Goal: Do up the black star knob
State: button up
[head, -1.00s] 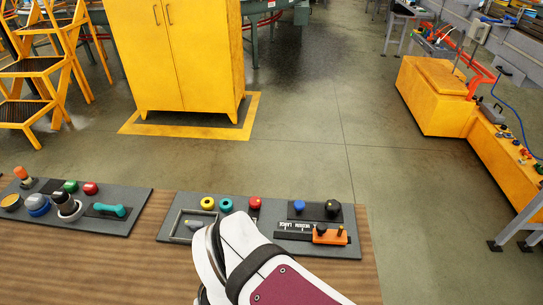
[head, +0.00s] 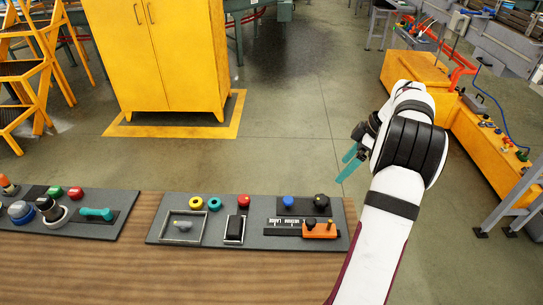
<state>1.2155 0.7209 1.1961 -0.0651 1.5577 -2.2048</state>
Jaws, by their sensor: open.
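The black star knob (head: 321,201) sits at the back right of the right-hand grey panel (head: 190,240), beside a blue knob (head: 288,202). Its lobes are too small to make out, and I cannot tell how tight it is. My gripper (head: 349,164) has teal fingers, which are apart with nothing between them. It hangs in the air above and to the right of the knob in the picture, not touching it.
An orange block (head: 320,230) stands just in front of the knob. Yellow (head: 196,203), teal (head: 214,204) and red (head: 243,200) parts and a black rocker (head: 234,229) share the panel. Another panel (head: 85,230) lies left. Bare wooden table (head: 150,275) lies in front.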

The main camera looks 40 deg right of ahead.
aim_at(323, 199)
jog(key=x, duration=0.5)
jog(key=d+x, duration=0.1)
jog(key=x, duration=0.4)
jog(key=s+d+f+x, duration=0.1)
jog(key=x, duration=0.4)
jog(key=shift+d+f, duration=0.1)
jog(key=shift+f, duration=0.2)
jog(key=c, duration=1.4)
